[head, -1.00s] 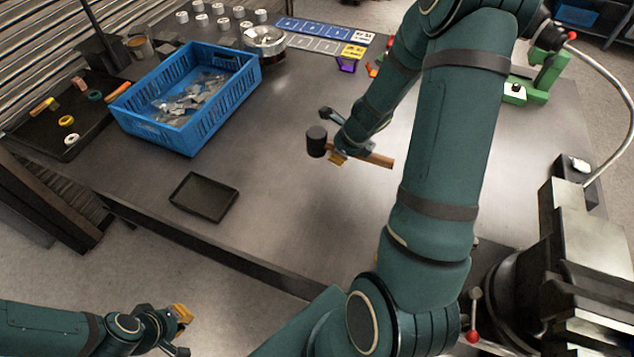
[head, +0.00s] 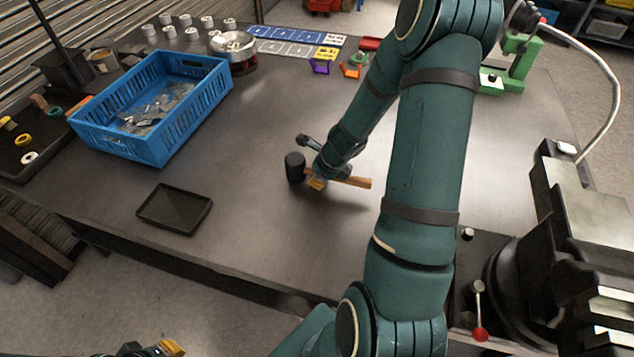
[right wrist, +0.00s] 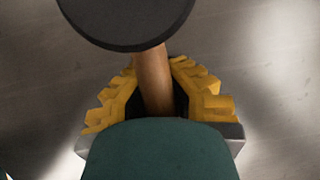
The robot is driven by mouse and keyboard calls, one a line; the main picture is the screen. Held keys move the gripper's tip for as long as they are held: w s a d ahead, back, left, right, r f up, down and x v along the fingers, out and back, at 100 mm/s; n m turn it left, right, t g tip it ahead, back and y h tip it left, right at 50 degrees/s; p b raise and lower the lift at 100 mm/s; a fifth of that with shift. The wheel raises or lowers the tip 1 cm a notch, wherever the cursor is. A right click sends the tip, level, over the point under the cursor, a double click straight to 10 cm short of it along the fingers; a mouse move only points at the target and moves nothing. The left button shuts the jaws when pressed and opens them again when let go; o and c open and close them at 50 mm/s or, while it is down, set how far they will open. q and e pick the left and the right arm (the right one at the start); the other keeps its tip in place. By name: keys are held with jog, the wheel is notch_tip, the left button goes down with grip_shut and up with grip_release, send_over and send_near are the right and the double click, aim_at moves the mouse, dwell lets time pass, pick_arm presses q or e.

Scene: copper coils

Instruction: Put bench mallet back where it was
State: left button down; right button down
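The bench mallet (head: 295,167) has a black head and a wooden handle. In the head view it is above the middle of the grey table, head to the left, handle pointing right, with a soft shadow below. My right gripper (head: 318,184) is shut around the handle close to the head. In the right wrist view the black mallet head (right wrist: 125,18) is at the top, and the handle runs between the yellow fingers of my right gripper (right wrist: 156,66). My left gripper (head: 168,349) is cut off by the bottom edge, so its opening is hidden.
A black tray (head: 146,214) lies left of the mallet. A blue crate (head: 185,130) with metal pieces stands behind it. A dark tray (head: 48,163) with rings is at far left. Coloured cards (head: 285,34) and white cylinders lie at the back. Table around the mallet is clear.

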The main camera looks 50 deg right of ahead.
jog(key=shift+f, duration=0.1)
jog(key=shift+f, duration=0.25)
jog(key=shift+f+b, duration=0.1)
jog(key=shift+b, duration=0.25)
jog(key=shift+a+f, duration=0.1)
